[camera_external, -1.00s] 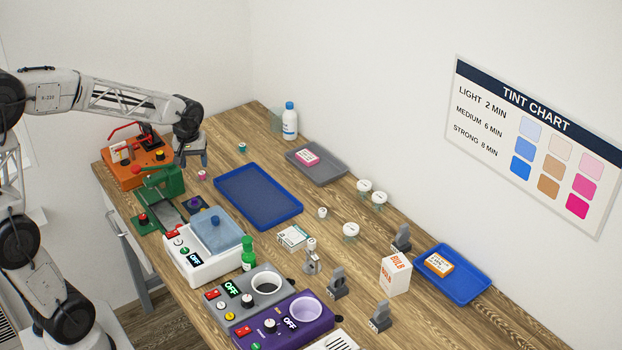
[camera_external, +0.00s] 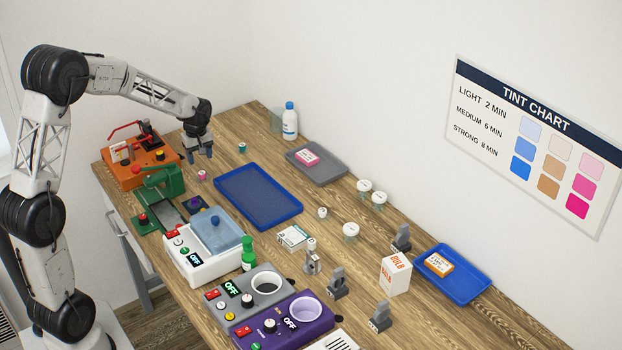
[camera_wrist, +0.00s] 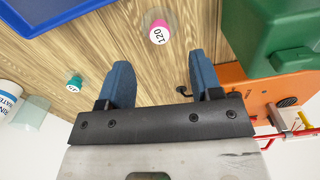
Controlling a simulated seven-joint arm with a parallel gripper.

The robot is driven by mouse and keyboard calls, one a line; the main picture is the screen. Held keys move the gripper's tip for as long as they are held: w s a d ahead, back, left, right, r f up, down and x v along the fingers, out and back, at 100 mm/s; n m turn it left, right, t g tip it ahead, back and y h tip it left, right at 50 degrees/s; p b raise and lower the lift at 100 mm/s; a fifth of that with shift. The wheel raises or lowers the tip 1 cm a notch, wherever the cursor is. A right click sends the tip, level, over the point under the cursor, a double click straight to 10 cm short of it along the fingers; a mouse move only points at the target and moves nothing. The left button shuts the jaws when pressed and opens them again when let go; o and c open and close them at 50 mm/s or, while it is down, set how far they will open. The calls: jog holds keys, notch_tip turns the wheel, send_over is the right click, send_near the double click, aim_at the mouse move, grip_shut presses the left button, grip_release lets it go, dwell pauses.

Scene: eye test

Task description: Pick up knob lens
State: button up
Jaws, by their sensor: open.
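No piece is marked as the knob lens, so I cannot tell which it is. A small teal piece with a marked top (camera_wrist: 75,81) lies left of my fingers, also in the external view (camera_external: 242,147). My gripper (camera_external: 200,153) is open and empty, pointing down above the table near both pieces, touching neither.
An orange machine (camera_external: 135,180) and a green press (camera_external: 172,180) stand left of the gripper. An empty blue tray (camera_external: 258,196) lies right. A bottle (camera_external: 290,122) and a grey tray (camera_external: 330,172) are at the back. Bare wood lies around the small pieces.

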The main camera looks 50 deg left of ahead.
aim_at(202, 172)
jog(key=shift+f, duration=1.3)
jog(key=shift+a+f, duration=0.1)
jog(key=shift+f, duration=2.5)
jog(key=c, duration=1)
jog(key=shift+r, duration=0.1)
jog(key=shift+r, duration=4.9)
